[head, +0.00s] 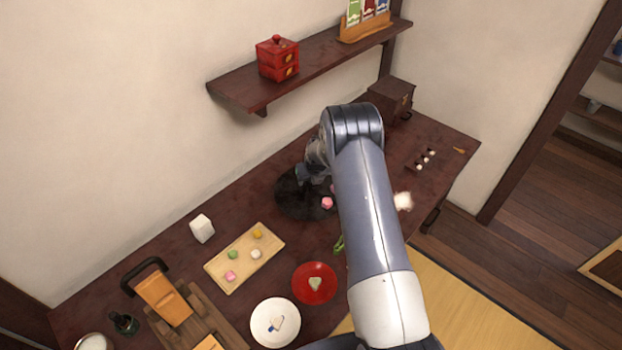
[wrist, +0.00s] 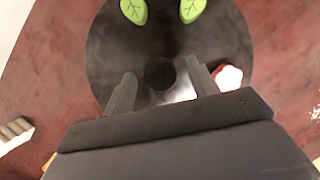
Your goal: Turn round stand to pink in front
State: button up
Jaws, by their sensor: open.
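The round stand (head: 290,208) is a dark, glossy disc on the table, partly hidden by my arm in the head view. A pink sweet (head: 327,202) shows at its right side. In the wrist view the stand (wrist: 100,50) fills the middle.
A wooden tray (head: 217,272) with several small sweets, a red plate (head: 300,291) and a white plate (head: 259,333) stand in front. A white block (head: 202,228) is left. A wall shelf (head: 237,95) with a red box (head: 278,58) hangs above. A dark chest (head: 392,97) stands behind.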

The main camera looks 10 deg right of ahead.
jog(key=b+v, duration=0.2)
jog(key=v, duration=0.8)
jog(key=shift+s+r, duration=0.2)
jog(key=shift+r, duration=0.1)
